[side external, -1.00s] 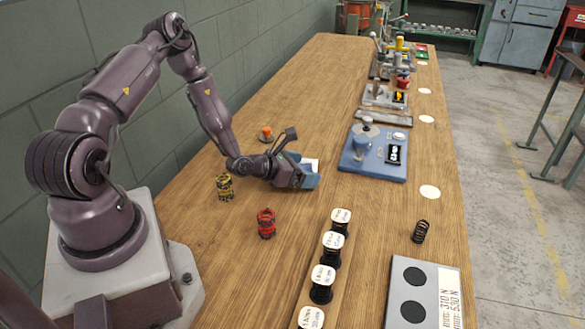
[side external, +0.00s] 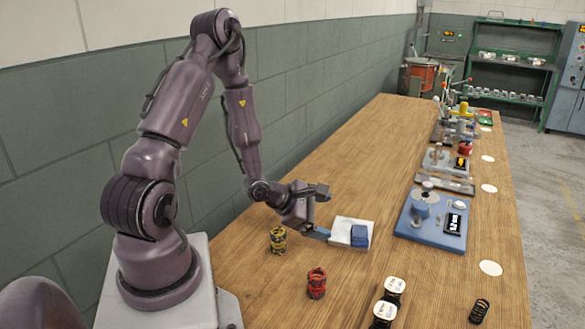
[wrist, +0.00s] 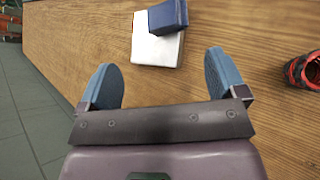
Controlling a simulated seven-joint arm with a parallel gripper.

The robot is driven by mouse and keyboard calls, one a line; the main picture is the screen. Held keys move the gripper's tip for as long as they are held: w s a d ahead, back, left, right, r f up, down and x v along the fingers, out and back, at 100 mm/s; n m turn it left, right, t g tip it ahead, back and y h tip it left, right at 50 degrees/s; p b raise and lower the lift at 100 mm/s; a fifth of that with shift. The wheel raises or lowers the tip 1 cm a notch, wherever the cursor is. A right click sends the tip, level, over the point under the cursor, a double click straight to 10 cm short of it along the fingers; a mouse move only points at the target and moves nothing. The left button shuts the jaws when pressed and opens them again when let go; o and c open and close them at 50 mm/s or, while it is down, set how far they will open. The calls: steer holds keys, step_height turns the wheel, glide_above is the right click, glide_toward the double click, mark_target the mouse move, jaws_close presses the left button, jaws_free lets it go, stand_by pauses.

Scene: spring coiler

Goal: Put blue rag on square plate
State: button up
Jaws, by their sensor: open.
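The blue rag (side external: 359,236) is a small folded block. It lies on the white square plate (side external: 342,228), toward the right side of the plate. In the wrist view the rag (wrist: 168,15) sits over the plate's upper edge, and the white plate (wrist: 153,50) is bare below it. My gripper (side external: 322,233) is just left of the plate, low over the table. In the wrist view my gripper (wrist: 160,72) has its two blue fingers wide apart with nothing between them. The fingers are apart from the rag.
A yellow-black spring piece (side external: 278,240) and a red one (side external: 316,283) stand on the wooden table in front of my gripper. A blue fixture (side external: 430,225) stands right of the plate. Labelled spools (side external: 390,292) and a black spring (side external: 479,311) are at the front right.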

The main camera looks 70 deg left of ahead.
steer(key=d+r+m+g+y, duration=0.3)
steer(key=d+r+m+g, duration=0.1)
steer(key=r+m, duration=1.15)
steer(key=s+d+r+m+g+h, duration=0.1)
steer(key=s+d+r+m+h, duration=0.2)
steer(key=s+d+r+m, duration=0.7)
steer(key=s+d+m, duration=0.2)
steer(key=s+m, duration=0.1)
steer(key=m, duration=0.1)
steer(key=shift+d+g, duration=0.15)
steer(key=shift+g, duration=0.15)
